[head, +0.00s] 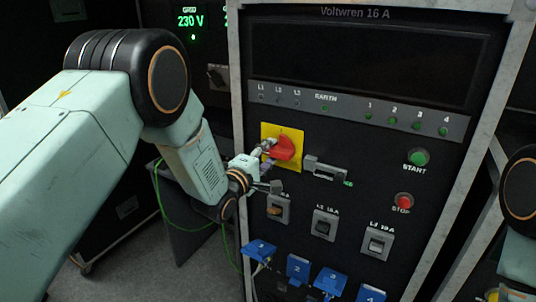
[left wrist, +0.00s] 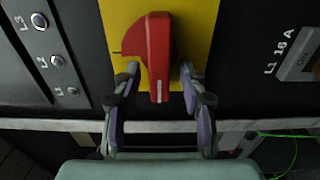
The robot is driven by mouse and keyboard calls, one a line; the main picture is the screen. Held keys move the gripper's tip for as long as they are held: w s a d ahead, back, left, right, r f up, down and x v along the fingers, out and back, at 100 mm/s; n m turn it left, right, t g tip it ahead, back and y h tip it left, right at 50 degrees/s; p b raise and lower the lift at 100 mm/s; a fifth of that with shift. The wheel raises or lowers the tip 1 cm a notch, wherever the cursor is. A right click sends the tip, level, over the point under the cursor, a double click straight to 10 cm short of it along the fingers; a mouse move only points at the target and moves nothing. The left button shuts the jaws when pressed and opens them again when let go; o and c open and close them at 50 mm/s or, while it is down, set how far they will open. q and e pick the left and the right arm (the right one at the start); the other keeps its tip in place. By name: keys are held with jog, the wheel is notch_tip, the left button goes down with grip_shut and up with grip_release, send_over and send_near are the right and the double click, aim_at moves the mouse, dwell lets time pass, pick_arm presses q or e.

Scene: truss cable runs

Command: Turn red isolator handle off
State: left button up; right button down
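The red isolator handle (head: 284,148) sits on a yellow plate (head: 296,133) on the front of the black panel. In the left wrist view the handle (left wrist: 159,50) has a white line along it pointing down the picture, towards my gripper. My left gripper (head: 268,160) is at the handle. In the left wrist view its two fingertips (left wrist: 159,76) stand one on each side of the handle's lower end, with a visible gap on both sides. It is open and holds nothing. My right gripper is out of view; only part of the right arm shows at the right edge.
Breaker switches (head: 325,224) and blue sockets (head: 298,267) lie below the handle. A grey latch-like bar (head: 325,169) juts out just right of it. The green START button (head: 417,157) and red STOP button (head: 403,201) are further right. A green cable (head: 160,205) hangs at left.

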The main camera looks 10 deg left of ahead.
pick_arm(q)
jog(key=v, duration=1.2)
jog(key=shift+r, duration=0.1)
dwell(0.4)
jog(key=s+a+f+m+g+y+b, duration=0.15)
jog(key=s+f+m+g, duration=0.45)
jog(key=f, duration=0.6)
jog(key=s+a+f+m+g+y+b, duration=0.1)
jog(key=s+f+m+g+y+b, duration=0.15)
jog(key=s+f+m, duration=0.6)
jog(key=s+a+f+g+y+b, duration=0.1)
jog(key=s+f+g+b, duration=0.8)
jog(key=s+f, duration=1.5)
jog(key=s+b, duration=0.1)
jog(key=b, duration=0.2)
jog(key=shift+s+f, duration=0.2)
